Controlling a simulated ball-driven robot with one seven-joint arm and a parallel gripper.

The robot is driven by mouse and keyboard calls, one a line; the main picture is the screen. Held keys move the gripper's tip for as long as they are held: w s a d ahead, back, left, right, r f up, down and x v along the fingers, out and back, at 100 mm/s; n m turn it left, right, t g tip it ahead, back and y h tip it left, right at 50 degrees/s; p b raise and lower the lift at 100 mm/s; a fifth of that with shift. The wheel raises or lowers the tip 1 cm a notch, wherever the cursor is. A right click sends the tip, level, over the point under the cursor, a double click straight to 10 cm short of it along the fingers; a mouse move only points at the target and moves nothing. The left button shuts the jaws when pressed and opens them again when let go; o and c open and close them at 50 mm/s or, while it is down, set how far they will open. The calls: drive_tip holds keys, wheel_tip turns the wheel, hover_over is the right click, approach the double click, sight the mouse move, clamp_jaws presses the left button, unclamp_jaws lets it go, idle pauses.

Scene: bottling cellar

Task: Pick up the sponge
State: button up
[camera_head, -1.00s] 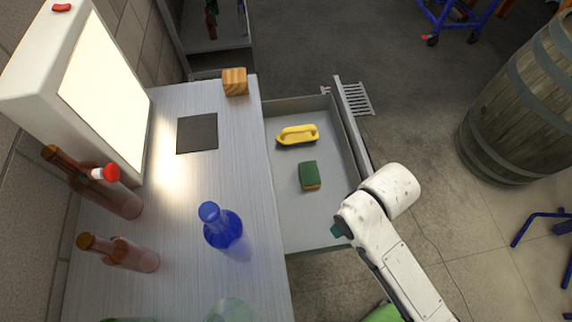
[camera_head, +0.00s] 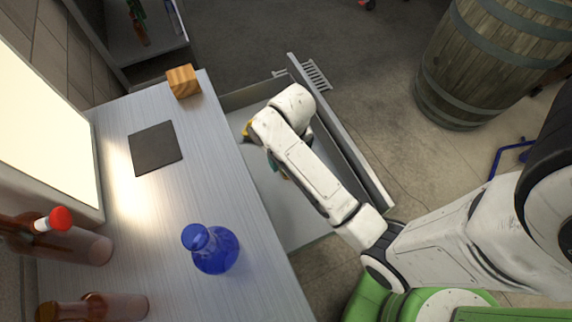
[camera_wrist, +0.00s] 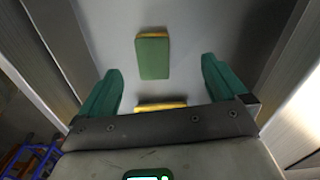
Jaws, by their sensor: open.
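The sponge (camera_wrist: 153,57), green on top with a yellow-orange edge, lies flat on the drawer floor (camera_wrist: 110,20). In the wrist view it is ahead of my gripper (camera_wrist: 162,66), roughly between the lines of the two green fingers. The fingers are wide apart and nothing is held between them. In the head view my arm reaches over the open drawer (camera_head: 300,222) and hides the sponge and most of my gripper.
A yellow handled tool (camera_head: 246,130) is in the drawer, mostly covered by my arm; part of a yellow thing (camera_wrist: 160,105) shows below the sponge in the wrist view. The drawer walls stand close on both sides. A blue bottle (camera_head: 212,250) and wooden block (camera_head: 183,81) stand on the counter (camera_head: 180,195).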

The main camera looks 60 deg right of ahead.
drive_tip(key=shift+m, duration=0.8)
drive_tip(key=w+d+f, duration=0.1)
drive_tip(key=f, duration=0.3)
drive_tip(key=w+d+f+b, duration=0.1)
drive_tip(key=f, duration=0.3)
drive_tip(key=w+d+f+b, duration=0.1)
drive_tip(key=d+f, duration=0.1)
drive_tip(key=f, duration=0.2)
drive_tip(key=shift+f, duration=0.4)
drive_tip(key=shift+a, duration=0.1)
drive_tip(key=shift+c, duration=0.3)
drive_tip(key=c, duration=1.1)
drive_tip(key=shift+r, duration=0.1)
